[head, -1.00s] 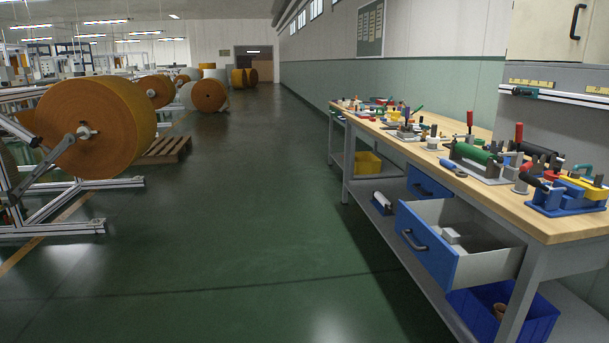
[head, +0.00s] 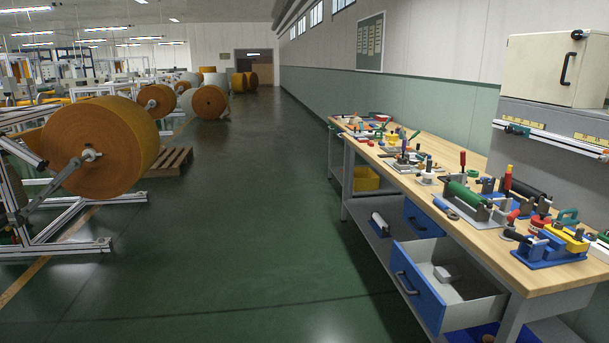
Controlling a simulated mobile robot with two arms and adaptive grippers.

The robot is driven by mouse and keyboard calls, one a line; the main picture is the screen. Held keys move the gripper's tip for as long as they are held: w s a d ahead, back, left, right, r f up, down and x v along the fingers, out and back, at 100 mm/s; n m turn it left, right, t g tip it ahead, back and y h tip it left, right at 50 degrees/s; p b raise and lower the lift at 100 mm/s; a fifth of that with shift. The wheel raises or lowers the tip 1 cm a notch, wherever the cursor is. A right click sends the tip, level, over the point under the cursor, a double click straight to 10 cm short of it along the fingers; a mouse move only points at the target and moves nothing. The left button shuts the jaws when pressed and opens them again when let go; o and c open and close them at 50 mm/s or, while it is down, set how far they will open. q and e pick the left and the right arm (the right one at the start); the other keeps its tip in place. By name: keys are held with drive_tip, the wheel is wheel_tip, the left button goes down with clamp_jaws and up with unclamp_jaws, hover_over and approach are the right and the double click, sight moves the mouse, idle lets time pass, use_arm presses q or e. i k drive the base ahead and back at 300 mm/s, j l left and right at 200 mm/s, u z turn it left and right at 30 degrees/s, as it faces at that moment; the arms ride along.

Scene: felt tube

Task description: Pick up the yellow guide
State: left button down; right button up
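A yellow block-like part (head: 570,238), possibly the yellow guide, sits on a blue fixture (head: 545,252) at the near right end of the wooden workbench (head: 470,232). I cannot tell from here whether it is loose or fixed in the fixture. It is partly covered by small parts around it, including a dark green handle-like part (head: 567,217). Neither of my grippers is in view.
The bench holds several fixtures, including one with a green roller (head: 468,195). A blue-fronted drawer (head: 418,285) stands open into the aisle. A large orange roll (head: 100,150) on a metal frame is at left. The green floor (head: 250,240) between is clear.

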sight(575, 246)
drive_tip(key=z, duration=1.45)
